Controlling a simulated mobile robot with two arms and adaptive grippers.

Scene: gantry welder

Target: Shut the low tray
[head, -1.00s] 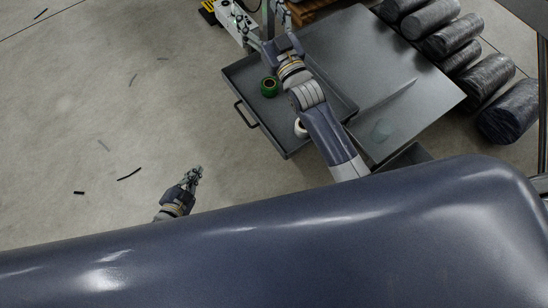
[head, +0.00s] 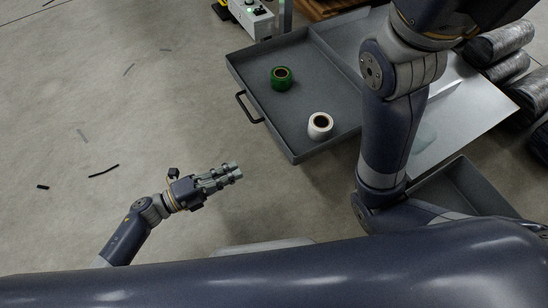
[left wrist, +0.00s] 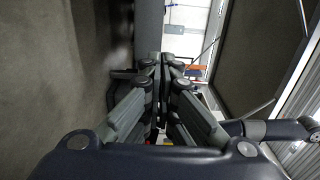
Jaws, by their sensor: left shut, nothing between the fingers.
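A dark grey open tray (head: 252,62) sticks out to the left from under the metal bench top, with a black bar handle (head: 249,107) on its left front edge. A second dark tray or bin (head: 462,183) shows at lower right, partly behind my right arm; I cannot tell which is lower. My left gripper (head: 238,172) is shut and empty, below and left of the handle, apart from the tray. Its closed fingers (left wrist: 160,62) fill the middle of the left wrist view. My right arm rises past the bench and leaves the top edge; its gripper is out of view.
A green tape roll (head: 281,78) and a white roll (head: 320,126) stand in the left tray. A sloping metal bench top (head: 465,110) and dark cylinders (head: 505,45) are at right. A white control box (head: 252,18) is at the top. The floor at left is mostly clear.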

